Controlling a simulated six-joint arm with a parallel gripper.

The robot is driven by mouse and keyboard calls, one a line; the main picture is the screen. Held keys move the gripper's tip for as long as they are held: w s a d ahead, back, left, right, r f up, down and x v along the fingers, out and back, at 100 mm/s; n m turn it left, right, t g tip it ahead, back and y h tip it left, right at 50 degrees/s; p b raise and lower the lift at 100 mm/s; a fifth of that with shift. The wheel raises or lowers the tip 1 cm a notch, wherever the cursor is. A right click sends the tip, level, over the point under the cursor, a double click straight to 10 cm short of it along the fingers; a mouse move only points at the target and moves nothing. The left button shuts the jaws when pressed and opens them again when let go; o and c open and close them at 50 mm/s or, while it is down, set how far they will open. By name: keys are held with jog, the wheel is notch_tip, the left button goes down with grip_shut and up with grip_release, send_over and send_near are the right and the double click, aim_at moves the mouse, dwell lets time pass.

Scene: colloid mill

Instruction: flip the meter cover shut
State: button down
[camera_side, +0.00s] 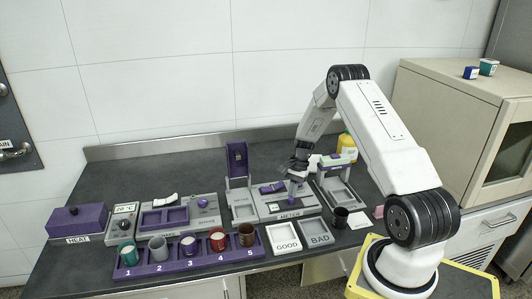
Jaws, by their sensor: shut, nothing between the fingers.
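The meter (302,210), a grey box labelled METER with a small dark display, sits on the dark counter near the middle. A small purple part (272,187) lies on its top toward the back; I cannot tell if this is the cover. A tall purple panel (237,160) stands upright on a grey base just left of the meter; its link to the meter is unclear. My gripper (296,176) points down over the right part of the meter, shut and empty. Its fingers are small and partly blurred, and I cannot tell whether they touch the meter.
A purple rack (188,263) with several cups stands in front left. GOOD (285,237) and BAD (317,233) trays lie at the front edge, beside a dark cup (340,218). A grey stand (338,190) and yellow bottle (346,143) are right of the meter.

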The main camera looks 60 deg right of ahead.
jog(key=w+a, duration=0.2)
jog(key=shift+w+a, duration=0.2)
jog(key=shift+a, duration=0.1)
jog(key=v, duration=1)
dwell(0.3)
notch_tip(320, 180, up, 3)
jog(key=n+h, duration=0.1)
jog(key=n, duration=0.2)
send_over(281, 202)
jog(key=w+a, duration=0.1)
jog(key=a, duration=0.2)
jog(key=s+a+r+n+t+h, duration=0.1)
jog(key=s+a+r+n, duration=0.1)
jog(key=a+n, duration=0.45)
jog(key=s+a+r+n+h, duration=0.2)
jog(key=s+a+n, duration=0.1)
jog(key=a, duration=0.7)
jog(key=s+a+n+t, duration=0.1)
jog(key=s+a+n, duration=0.4)
jog(key=s+a, duration=0.1)
jog(key=shift+s+a+t, duration=0.3)
jog(key=shift+s, duration=0.05)
